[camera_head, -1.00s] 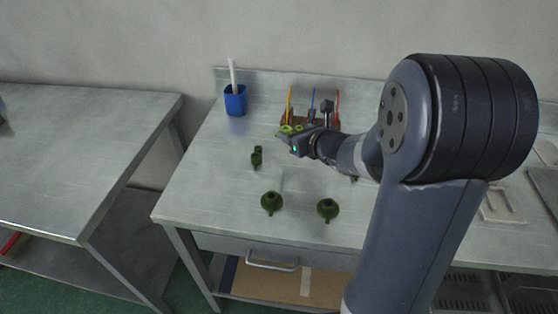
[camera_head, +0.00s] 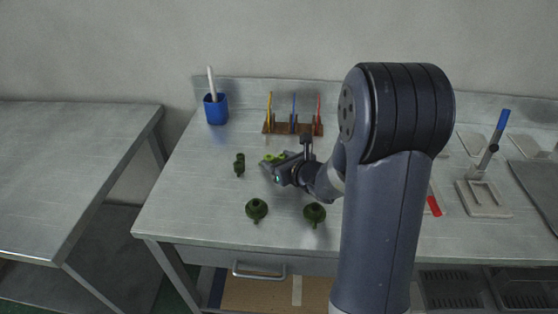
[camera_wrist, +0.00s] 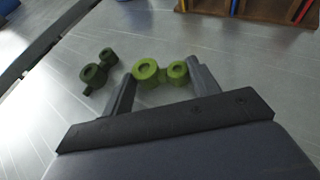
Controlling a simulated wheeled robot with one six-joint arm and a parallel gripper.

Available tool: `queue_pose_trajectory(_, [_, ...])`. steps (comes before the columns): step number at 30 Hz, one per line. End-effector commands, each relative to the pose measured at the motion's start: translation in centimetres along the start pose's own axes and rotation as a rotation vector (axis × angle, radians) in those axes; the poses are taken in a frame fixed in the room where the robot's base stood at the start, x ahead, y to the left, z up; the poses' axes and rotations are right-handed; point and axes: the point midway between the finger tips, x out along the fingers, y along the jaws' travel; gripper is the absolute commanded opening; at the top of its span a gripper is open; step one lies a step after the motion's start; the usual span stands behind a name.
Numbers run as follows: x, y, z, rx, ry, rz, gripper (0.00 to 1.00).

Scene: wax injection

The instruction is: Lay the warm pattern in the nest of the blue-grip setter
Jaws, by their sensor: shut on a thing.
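My gripper (camera_head: 273,163) is shut on a bright yellow-green pattern (camera_wrist: 148,70) with two ring-like ends; it also shows in the head view (camera_head: 270,158). In the wrist view my gripper's fingers (camera_wrist: 163,76) stand on either side of it, above the bench. The blue-grip setter (camera_head: 488,200) stands at the right of the bench, with a pale frame-like base and a tilted post with a blue top (camera_head: 502,120). My gripper is well to its left. Its nest is too small to make out. A darker green two-ringed piece (camera_head: 239,165) lies left of my gripper.
Two dark green round pieces (camera_head: 257,209) (camera_head: 315,214) lie near the front edge. A wooden rack (camera_head: 283,128) with yellow, blue and red tools and a blue cup (camera_head: 216,109) stand behind. A red grip (camera_head: 433,206) shows partly behind my arm. Pale trays are at the far right.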

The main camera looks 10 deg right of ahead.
Motion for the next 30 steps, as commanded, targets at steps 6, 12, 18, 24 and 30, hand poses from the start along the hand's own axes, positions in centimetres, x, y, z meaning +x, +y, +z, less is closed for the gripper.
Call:
queue_pose_trajectory(6, [0.0,0.0,0.0,0.000,0.000,0.000,0.73])
queue_pose_trajectory(12, [0.0,0.0,0.0,0.000,0.000,0.000,0.79])
queue_pose_trajectory(18, [-0.1,0.0,0.3,0.000,0.000,0.000,0.79])
queue_pose_trajectory(24, [-2.6,-0.1,0.3,0.000,-0.002,-0.003,0.79])
queue_pose_trajectory(30, [-6.7,-0.1,0.4,0.000,-0.002,-0.005,0.79])
